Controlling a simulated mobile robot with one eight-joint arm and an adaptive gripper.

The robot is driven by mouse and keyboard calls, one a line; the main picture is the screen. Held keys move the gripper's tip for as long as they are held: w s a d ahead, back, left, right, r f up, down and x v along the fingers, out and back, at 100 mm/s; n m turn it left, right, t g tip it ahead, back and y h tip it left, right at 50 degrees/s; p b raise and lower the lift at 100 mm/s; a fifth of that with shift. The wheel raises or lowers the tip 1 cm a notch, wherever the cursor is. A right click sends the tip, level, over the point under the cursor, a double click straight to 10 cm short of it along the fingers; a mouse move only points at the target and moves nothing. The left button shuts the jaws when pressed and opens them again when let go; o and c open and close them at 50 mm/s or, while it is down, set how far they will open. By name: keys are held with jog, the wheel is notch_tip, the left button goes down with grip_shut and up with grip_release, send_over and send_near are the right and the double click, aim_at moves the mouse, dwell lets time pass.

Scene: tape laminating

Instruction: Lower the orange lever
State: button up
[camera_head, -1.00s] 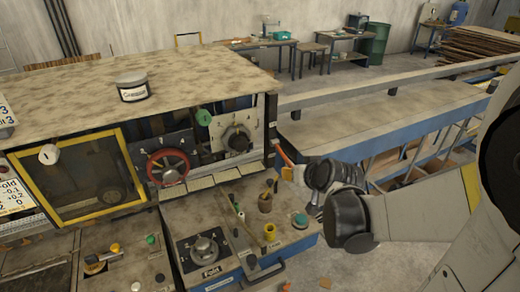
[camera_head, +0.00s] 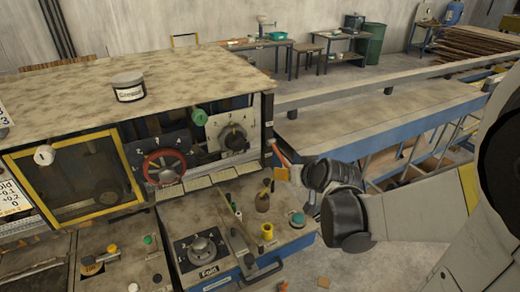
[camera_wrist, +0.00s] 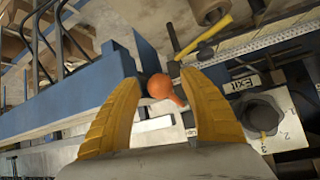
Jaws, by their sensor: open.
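The orange lever (camera_head: 281,155) sticks out at the right end of the machine, partly hidden by my gripper in the head view. In the wrist view its round orange knob (camera_wrist: 160,86) lies between the tips of my gripper (camera_wrist: 160,92). The yellow fingers are spread apart, one on each side of the knob, with gaps showing on both sides. In the head view my gripper (camera_head: 283,174) is small and mostly hidden behind the wrist, close to the lever.
The machine's front has a red handwheel (camera_head: 165,166) and a dial (camera_head: 233,137) left of the lever. A long blue-edged table (camera_head: 375,125) extends right.

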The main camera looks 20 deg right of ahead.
jog(key=v, duration=1.2)
jog(key=shift+f, duration=0.15)
